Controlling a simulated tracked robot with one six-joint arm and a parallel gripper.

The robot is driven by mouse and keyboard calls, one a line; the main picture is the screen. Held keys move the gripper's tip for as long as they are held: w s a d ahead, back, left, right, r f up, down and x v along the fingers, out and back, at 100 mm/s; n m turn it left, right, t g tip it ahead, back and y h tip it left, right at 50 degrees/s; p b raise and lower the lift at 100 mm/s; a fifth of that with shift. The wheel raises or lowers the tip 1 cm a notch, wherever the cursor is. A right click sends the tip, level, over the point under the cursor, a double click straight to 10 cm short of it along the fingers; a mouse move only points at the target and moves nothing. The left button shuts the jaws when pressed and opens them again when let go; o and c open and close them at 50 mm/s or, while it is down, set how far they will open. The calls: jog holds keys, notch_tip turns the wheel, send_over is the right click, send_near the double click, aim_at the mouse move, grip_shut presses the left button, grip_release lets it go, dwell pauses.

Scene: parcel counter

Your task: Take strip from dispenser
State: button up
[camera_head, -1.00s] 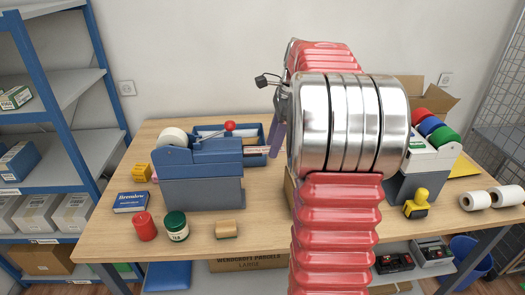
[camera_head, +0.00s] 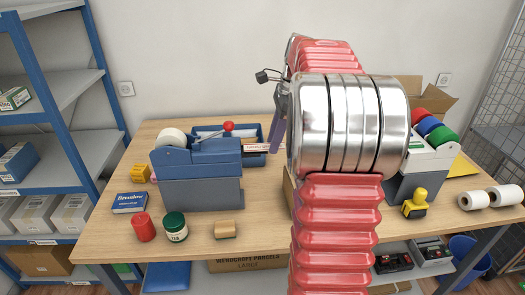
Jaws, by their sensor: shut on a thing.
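The blue dispenser (camera_head: 200,165) stands on the left part of the table, with a white roll at its back and a red-knobbed lever (camera_head: 228,126) on top. A pale printed strip (camera_head: 262,146) reaches from its right end to my gripper (camera_head: 277,142). My gripper, with a purple finger showing, is shut on the strip's outer end. Most of my gripper is hidden behind my arm's silver and red links. I cannot tell whether the strip is still joined at the dispenser's mouth.
A blue tray (camera_head: 240,131) lies behind the dispenser. In front are a red cylinder (camera_head: 143,227), a green-lidded jar (camera_head: 175,226) and a wooden block (camera_head: 225,229). A yellow stamp (camera_head: 414,204) and white rolls (camera_head: 490,198) sit at right.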

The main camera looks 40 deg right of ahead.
jog(key=shift+v, duration=1)
jog(key=shift+s+d, duration=0.1)
jog(key=shift+r, duration=4.45)
